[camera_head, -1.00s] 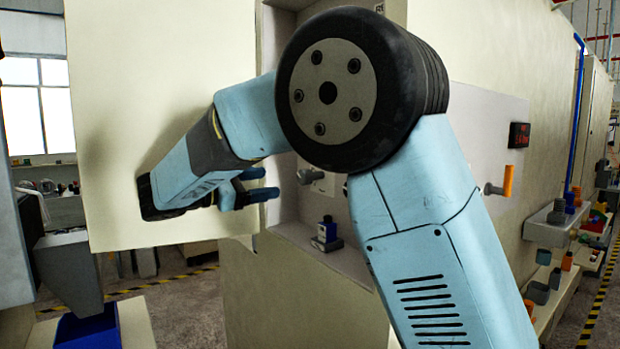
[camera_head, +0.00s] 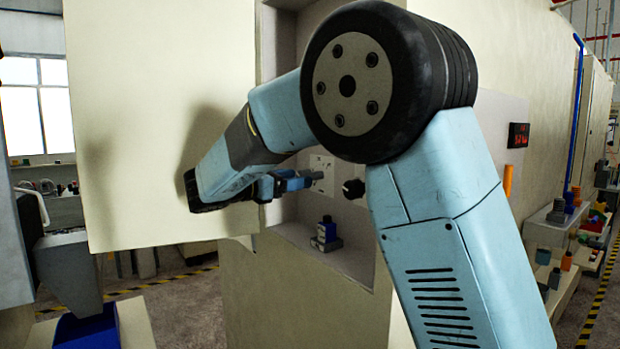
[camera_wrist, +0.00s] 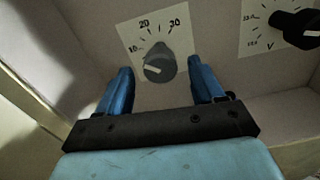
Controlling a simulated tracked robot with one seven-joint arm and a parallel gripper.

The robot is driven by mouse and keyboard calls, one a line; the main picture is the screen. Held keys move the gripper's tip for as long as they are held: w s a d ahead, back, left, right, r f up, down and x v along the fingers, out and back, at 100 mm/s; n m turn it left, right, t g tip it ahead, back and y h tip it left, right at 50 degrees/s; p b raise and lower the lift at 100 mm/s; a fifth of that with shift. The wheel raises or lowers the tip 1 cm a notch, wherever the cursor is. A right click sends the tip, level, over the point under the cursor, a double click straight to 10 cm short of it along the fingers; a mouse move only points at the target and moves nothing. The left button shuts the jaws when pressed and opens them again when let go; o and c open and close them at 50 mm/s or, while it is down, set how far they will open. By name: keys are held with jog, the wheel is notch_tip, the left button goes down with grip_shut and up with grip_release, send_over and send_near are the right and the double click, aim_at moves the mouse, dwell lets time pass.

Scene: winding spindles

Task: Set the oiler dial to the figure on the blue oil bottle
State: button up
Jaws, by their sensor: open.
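A grey dial knob (camera_wrist: 158,67) sits on a white plate with the figures 10, 20 and 30, in the wrist view. Its white mark points left, near the 10. The plate (camera_head: 322,170) also shows in the head view, in the wall recess. My gripper (camera_wrist: 160,76) is open, one blue finger on each side of the knob in the picture; I cannot tell whether they touch it. The blue oil bottle (camera_head: 326,229) stands on the recess ledge, below the dials; its figure is too small to read.
A second dial with a black knob (camera_wrist: 296,27) and a V on its plate is at the right. An open cream door panel (camera_head: 150,120) stands left of the recess, close to my arm. A dark display (camera_head: 518,135) and orange handle (camera_head: 507,180) are farther right.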

jog(key=shift+x, duration=2.65)
jog(key=c, duration=1)
